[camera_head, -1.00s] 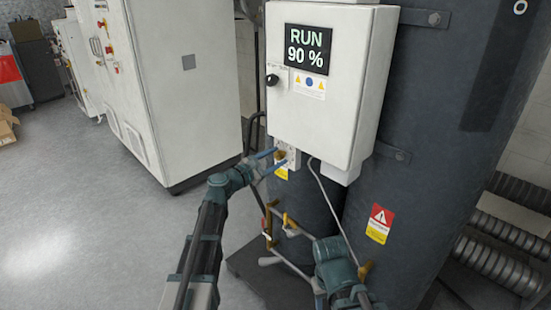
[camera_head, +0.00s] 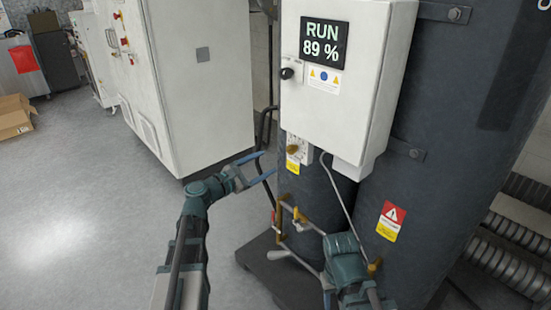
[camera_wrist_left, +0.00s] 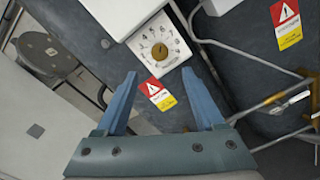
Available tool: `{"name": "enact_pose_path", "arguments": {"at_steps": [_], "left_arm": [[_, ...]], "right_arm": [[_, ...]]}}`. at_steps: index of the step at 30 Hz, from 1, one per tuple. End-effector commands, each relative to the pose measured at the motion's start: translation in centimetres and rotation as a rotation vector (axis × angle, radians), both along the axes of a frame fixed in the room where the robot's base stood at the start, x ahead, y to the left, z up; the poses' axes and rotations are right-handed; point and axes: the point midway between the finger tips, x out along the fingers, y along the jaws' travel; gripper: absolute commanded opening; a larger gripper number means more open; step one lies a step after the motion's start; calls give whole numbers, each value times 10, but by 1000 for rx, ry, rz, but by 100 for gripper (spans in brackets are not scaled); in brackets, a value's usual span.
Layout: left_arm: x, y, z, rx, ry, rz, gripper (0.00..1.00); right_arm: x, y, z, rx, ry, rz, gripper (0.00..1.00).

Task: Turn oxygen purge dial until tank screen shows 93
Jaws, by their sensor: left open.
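The tank screen (camera_head: 324,43) on the white control box reads "RUN 89 %". The oxygen purge dial (camera_head: 293,149) is a brass knob on a white numbered plate below the box; it also shows in the left wrist view (camera_wrist_left: 160,52). My left gripper (camera_head: 267,166) is open and empty, apart from the dial, to its lower left. In the left wrist view its two blue fingers (camera_wrist_left: 160,76) are spread, with the dial beyond them. My right arm (camera_head: 347,262) is at the bottom by the dark tank; its fingers cannot be made out.
The white control box (camera_head: 345,110) hangs on the dark tank (camera_head: 470,80). Brass pipes and valves (camera_head: 296,218) stand out below the dial, near my arms. A white cabinet (camera_head: 180,80) stands to the left. The floor at the left (camera_head: 80,200) is clear.

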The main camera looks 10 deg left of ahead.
Motion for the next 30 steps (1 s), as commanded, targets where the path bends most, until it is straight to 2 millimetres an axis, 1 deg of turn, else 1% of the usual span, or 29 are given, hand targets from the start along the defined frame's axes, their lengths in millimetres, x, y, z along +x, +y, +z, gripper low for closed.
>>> {"name": "enact_pose_path", "arguments": {"at_steps": [1, 3, 8, 23, 25, 26, 29, 30], "left_arm": [[-8, 5, 0, 0, 1, 3, 70], [-15, 10, 0, 0, 0, 1, 70], [-23, 16, 0, 0, 0, 1, 70], [-24, 17, 0, 2, 0, -2, 70], [-26, 9, -2, 29, 0, -19, 70], [-28, 2, -4, 54, 1, -34, 70], [-39, -38, -19, 211, 0, -135, 70], [-47, -60, -29, 304, -4, -199, 70]], "right_arm": [[0, 0, 0, 0, 0, 0, 50], [0, 0, 0, 0, 0, 0, 50], [0, 0, 0, 0, 0, 0, 50], [0, 0, 0, 0, 0, 0, 50], [0, 0, 2, 0, 0, 0, 50], [0, 0, 3, 0, 0, 0, 50], [0, 0, 10, 0, 0, 0, 50], [0, 0, 13, 0, 0, 0, 50]]}}
